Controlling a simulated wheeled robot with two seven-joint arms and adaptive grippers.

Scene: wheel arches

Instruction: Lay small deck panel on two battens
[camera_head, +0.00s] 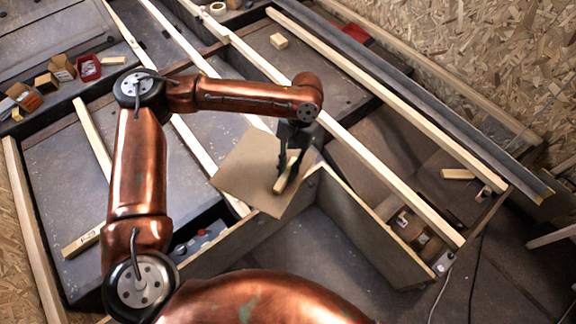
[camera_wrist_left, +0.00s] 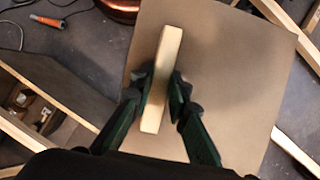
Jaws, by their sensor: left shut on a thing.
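The small deck panel (camera_head: 243,170) is a flat brown square with a pale wooden grip block (camera_head: 281,186) on its upper face. My left gripper (camera_head: 288,172) is shut on this block. In the left wrist view the fingers (camera_wrist_left: 162,92) clasp both sides of the block (camera_wrist_left: 165,65), with the panel (camera_wrist_left: 235,60) beneath. The panel hangs tilted in the head view, overlapping a pale batten (camera_head: 205,150) and the corner of a grey box-like frame. A second long batten (camera_head: 362,156) runs to its right. I cannot tell whether the panel touches either. My right gripper is not in view.
The wheel-arch box wall (camera_head: 365,235) stands right below the panel. Another long batten (camera_head: 400,105) lies farther right. Small boxes and a red tray (camera_head: 88,68) sit at far left. Loose wood blocks (camera_head: 279,41) lie around. A screwdriver-like orange tool (camera_wrist_left: 47,21) lies on the floor.

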